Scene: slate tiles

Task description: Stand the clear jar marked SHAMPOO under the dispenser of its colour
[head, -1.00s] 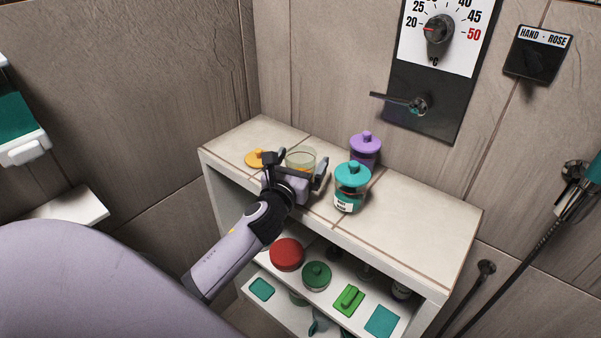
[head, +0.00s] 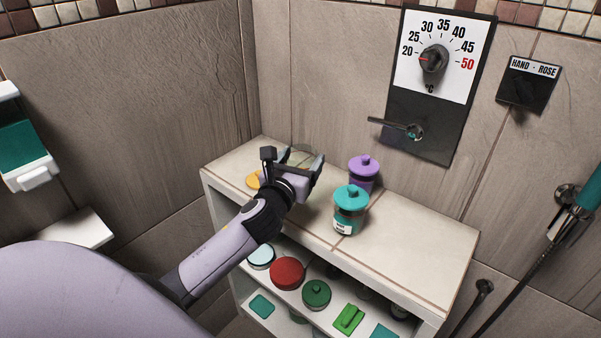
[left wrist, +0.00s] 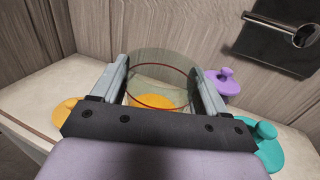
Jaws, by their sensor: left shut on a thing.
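My left gripper (head: 304,177) is shut on a clear open jar (head: 302,156) over the back left of the shelf unit's top. In the left wrist view the clear jar (left wrist: 160,72) stands between both fingers, with a thin red ring and orange in its lower part. Its label is hidden, so I cannot read its name. An orange lid (head: 253,181) lies to its left, partly behind the gripper. A dispenser with a teal front (head: 22,146) hangs on the left wall above a white ledge (head: 75,231). My right gripper is out of view.
A teal-lidded jar (head: 349,212) and a purple-lidded jar (head: 363,172) stand right of the gripper. The right part of the unit's top (head: 420,245) is clear. Lidded containers, including a red one (head: 287,272), fill the lower shelf. A lever (head: 396,127) juts from the back wall.

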